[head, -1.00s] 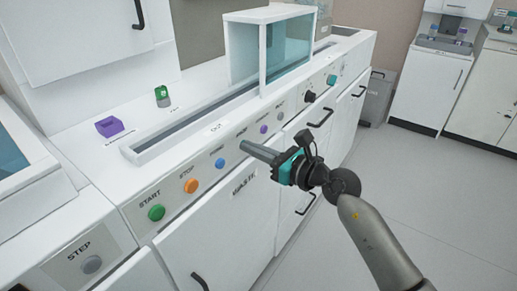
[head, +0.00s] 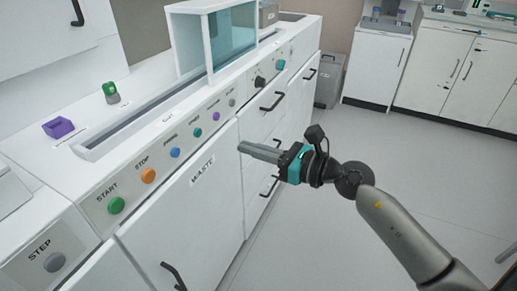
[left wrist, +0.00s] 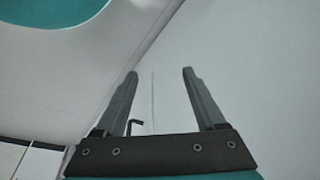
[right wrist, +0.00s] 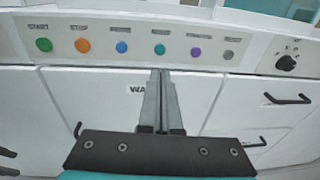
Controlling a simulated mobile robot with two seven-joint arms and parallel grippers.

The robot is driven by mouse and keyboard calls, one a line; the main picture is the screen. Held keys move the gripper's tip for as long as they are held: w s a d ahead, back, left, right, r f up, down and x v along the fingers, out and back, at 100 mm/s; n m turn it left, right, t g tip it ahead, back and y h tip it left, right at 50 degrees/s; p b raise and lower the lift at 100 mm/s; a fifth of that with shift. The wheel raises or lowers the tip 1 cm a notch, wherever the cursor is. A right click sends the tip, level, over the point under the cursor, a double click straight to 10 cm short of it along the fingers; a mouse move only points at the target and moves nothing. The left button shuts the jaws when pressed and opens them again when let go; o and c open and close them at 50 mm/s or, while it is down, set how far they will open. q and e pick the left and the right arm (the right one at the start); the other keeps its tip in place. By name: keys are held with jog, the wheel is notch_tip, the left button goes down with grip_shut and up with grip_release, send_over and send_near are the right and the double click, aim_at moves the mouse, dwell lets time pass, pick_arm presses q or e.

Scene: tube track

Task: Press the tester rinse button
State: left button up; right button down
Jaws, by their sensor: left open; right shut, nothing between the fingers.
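The button panel (head: 130,190) runs along the counter's front. It carries a green START button (head: 116,205), an orange STOP button (head: 148,176), then blue (head: 175,152), teal (head: 197,132), purple (head: 213,117) and grey (head: 232,103) buttons. The small labels of these last buttons are too blurred to tell which is rinse. My right gripper (head: 243,148) is shut and empty, in front of the panel. In the right wrist view its fingertips (right wrist: 161,73) point just below the teal button (right wrist: 159,48), apart from it. My left gripper (left wrist: 158,73) is open and empty, seen only in its wrist view.
A STEP button (head: 55,262) sits at the near left. A black knob (head: 260,82) and another teal button (head: 281,65) are farther along. Cabinet doors with black handles (head: 272,101) stick out below. A purple block (head: 58,128) lies on the counter. The floor at right is clear.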

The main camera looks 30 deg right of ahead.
jog(key=shift+v, duration=0.85)
